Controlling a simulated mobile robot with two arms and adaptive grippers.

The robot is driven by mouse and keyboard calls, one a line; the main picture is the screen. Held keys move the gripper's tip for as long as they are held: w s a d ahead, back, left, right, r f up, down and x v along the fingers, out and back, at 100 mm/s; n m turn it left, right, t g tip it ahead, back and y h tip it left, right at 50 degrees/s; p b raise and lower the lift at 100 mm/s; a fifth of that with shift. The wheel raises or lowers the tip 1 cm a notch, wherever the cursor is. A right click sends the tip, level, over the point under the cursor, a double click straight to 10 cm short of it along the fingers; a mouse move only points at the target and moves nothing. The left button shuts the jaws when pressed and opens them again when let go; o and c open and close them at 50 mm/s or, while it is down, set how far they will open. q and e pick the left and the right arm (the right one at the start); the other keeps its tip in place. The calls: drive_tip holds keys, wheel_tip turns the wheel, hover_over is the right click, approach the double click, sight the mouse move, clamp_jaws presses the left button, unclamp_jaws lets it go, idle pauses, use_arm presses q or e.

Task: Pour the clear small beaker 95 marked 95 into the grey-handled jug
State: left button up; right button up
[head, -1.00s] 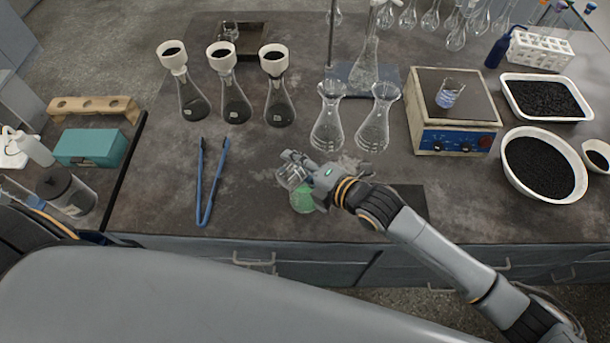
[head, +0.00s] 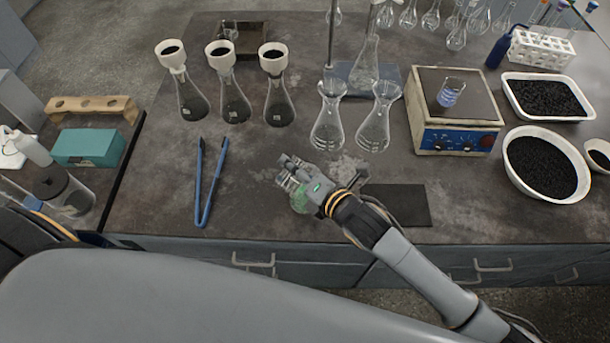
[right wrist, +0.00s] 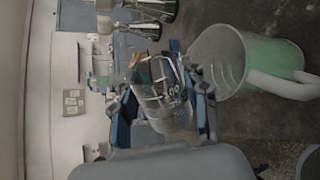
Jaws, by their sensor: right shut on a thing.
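My right gripper (head: 288,180) is shut on a small clear glass beaker (right wrist: 160,92) with dark markings. In the right wrist view the beaker lies between the two fingers, close beside the jug's rim. The grey-handled jug (right wrist: 232,60), clear with green contents, stands at the right of that view, its pale grey handle toward the lower right. In the head view the jug (head: 300,203) is mostly hidden under my right gripper; only some green shows. I cannot tell whether liquid is flowing. My left gripper is not in view.
Blue tongs (head: 208,185) lie left of the jug, and a dark mat (head: 400,208) lies to its right. Two clear flasks (head: 328,125) stand just behind. A hotplate (head: 455,135) bearing a beaker (head: 450,93) and white dishes of black granules (head: 542,165) are farther right.

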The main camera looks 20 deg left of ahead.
drive_tip(key=shift+r+n, duration=0.2)
drive_tip(key=shift+n, duration=0.1)
drive_tip(key=shift+s+a+r+n+t+p, duration=0.1)
drive_tip(key=shift+s+r+n+t+p, duration=0.15)
drive_tip(key=shift+r+n+t+p, duration=0.3)
drive_tip(key=shift+r+n, duration=0.15)
drive_tip(key=shift+n, duration=0.1)
drive_tip(key=shift+n+t, duration=0.3)
drive_tip(key=shift+t, duration=0.05)
drive_tip(key=shift+s+a+f+n+t+b, duration=0.15)
drive_tip(key=shift+s+f+n+t+b, duration=0.25)
drive_tip(key=shift+n+b, duration=0.5)
drive_tip(key=shift+s+a+f+b, duration=0.15)
drive_tip(key=shift+s+f+b, duration=0.1)
drive_tip(key=shift+b, duration=0.25)
drive_tip(key=shift+s+a+f+n+t+y+b, duration=0.1)
drive_tip(key=shift+s+a+f+n+t+b, duration=0.3)
drive_tip(key=shift+s+n+b, duration=0.5)
drive_tip(key=shift+s+a+f+n+t+y+b, duration=0.1)
drive_tip(key=shift+s+a+f+n+t+b, duration=0.3)
drive_tip(key=shift+n+b, duration=0.85)
drive_tip(key=shift+s+a+f+n+t+y+b, duration=0.15)
drive_tip(key=shift+s+f+n+t+b, duration=0.5)
drive_tip(key=shift+b, duration=0.8)
